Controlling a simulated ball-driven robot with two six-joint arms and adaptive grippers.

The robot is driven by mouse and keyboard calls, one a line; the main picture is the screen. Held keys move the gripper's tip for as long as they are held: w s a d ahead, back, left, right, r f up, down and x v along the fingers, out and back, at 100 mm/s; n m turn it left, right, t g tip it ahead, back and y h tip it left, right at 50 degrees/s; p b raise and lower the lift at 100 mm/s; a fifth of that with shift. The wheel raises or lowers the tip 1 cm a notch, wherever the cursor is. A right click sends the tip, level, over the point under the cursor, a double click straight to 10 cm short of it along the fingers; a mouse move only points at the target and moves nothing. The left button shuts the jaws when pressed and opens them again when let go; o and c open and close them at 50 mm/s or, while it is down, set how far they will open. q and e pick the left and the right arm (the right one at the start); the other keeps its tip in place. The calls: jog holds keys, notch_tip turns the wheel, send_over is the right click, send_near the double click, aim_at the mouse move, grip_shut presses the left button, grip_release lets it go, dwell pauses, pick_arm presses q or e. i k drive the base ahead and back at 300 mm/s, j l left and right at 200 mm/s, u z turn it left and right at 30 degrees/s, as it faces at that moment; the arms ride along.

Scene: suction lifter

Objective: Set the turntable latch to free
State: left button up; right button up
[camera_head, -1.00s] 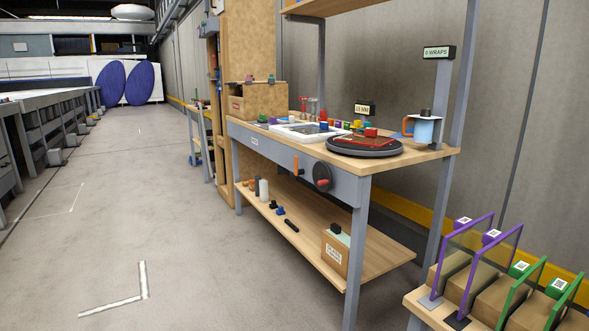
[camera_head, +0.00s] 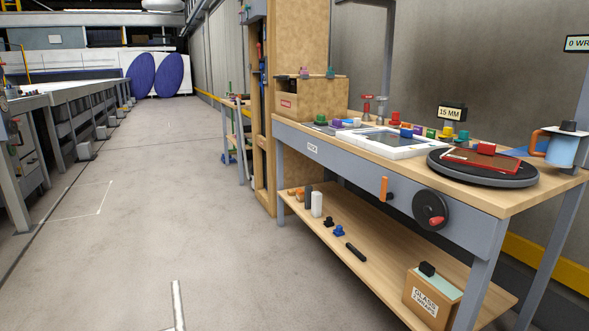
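The round black turntable (camera_head: 505,178) sits on the right part of the wooden workbench top, with a red flat panel (camera_head: 478,161) lying on it. An orange upright lever (camera_head: 384,188) is on the grey front apron of the bench, left of a black handwheel (camera_head: 431,210) with a red knob. I cannot tell whether the orange lever is the turntable latch, or which setting it shows. Neither of my grippers is in view.
The workbench (camera_head: 545,192) stands on the right. Its lower shelf (camera_head: 390,265) holds small items and a cardboard box (camera_head: 428,300). The floor (camera_head: 130,220) is clear on the left, with railings (camera_head: 60,125) beyond.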

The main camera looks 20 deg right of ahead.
aim_at(384, 196)
jog(key=i+j, duration=0.1)
jog(key=i, duration=0.55)
jog(key=i+j, duration=0.15)
jog(key=i, duration=0.55)
jog(key=i+j+z, duration=0.1)
jog(key=i+z, duration=0.2)
jog(key=z, duration=0.15)
jog(key=i+j+z, duration=0.15)
jog(key=i+z, duration=0.25)
jog(key=i+j+z, duration=0.15)
jog(key=z, duration=0.3)
jog(key=i+j+z, duration=0.15)
jog(key=j+z, duration=0.25)
